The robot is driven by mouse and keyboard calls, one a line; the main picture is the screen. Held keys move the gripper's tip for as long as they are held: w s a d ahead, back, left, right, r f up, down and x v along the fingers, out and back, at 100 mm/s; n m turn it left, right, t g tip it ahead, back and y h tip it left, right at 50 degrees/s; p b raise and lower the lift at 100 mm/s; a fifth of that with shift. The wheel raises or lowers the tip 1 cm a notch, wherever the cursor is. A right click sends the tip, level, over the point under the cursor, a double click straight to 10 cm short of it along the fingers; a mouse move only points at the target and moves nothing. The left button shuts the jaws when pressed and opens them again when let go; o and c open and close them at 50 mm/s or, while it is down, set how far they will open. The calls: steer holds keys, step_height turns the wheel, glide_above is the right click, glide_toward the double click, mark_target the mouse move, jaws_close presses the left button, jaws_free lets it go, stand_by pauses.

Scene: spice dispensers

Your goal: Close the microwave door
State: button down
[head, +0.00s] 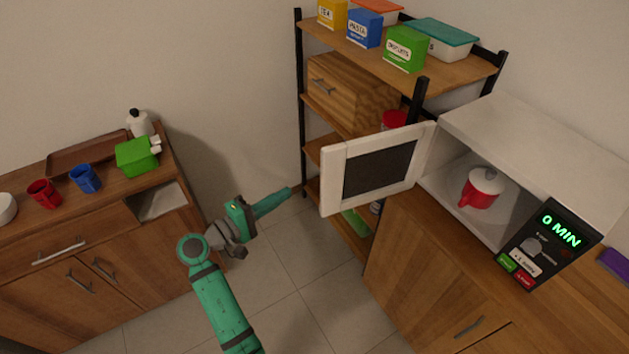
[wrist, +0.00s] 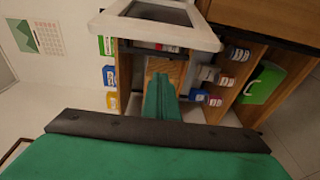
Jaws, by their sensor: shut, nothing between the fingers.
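The white microwave (head: 535,140) stands on the right wooden cabinet. Its door (head: 375,170) is swung wide open to the left, with a white frame and dark window. A red mug with a white lid (head: 482,187) sits inside. My gripper (head: 296,189) is shut and empty, left of the door's free edge and apart from it, pointing right. In the wrist view, my green fingers (wrist: 162,98) are together, and the door (wrist: 160,18) shows above them at the top, partly cut off.
A shelf rack (head: 400,48) with boxes stands behind the door. A left cabinet (head: 85,260) holds a red mug (head: 44,193), a blue mug (head: 85,179) and a green box (head: 136,155). The tiled floor (head: 290,310) between the cabinets is clear.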

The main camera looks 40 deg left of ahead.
steer(key=a+r+x, duration=0.1)
steer(key=r+x, duration=0.1)
steer(key=x, duration=0.8)
steer(key=shift+s+d+f, duration=0.1)
steer(key=shift+s+d, duration=0.5)
steer(key=shift+d, duration=0.3)
steer(key=shift+s+d+f, duration=0.1)
steer(key=shift+s+d, duration=0.55)
steer(key=shift+d, duration=0.25)
steer(key=shift+d, duration=0.1)
steer(key=shift+s, duration=0.15)
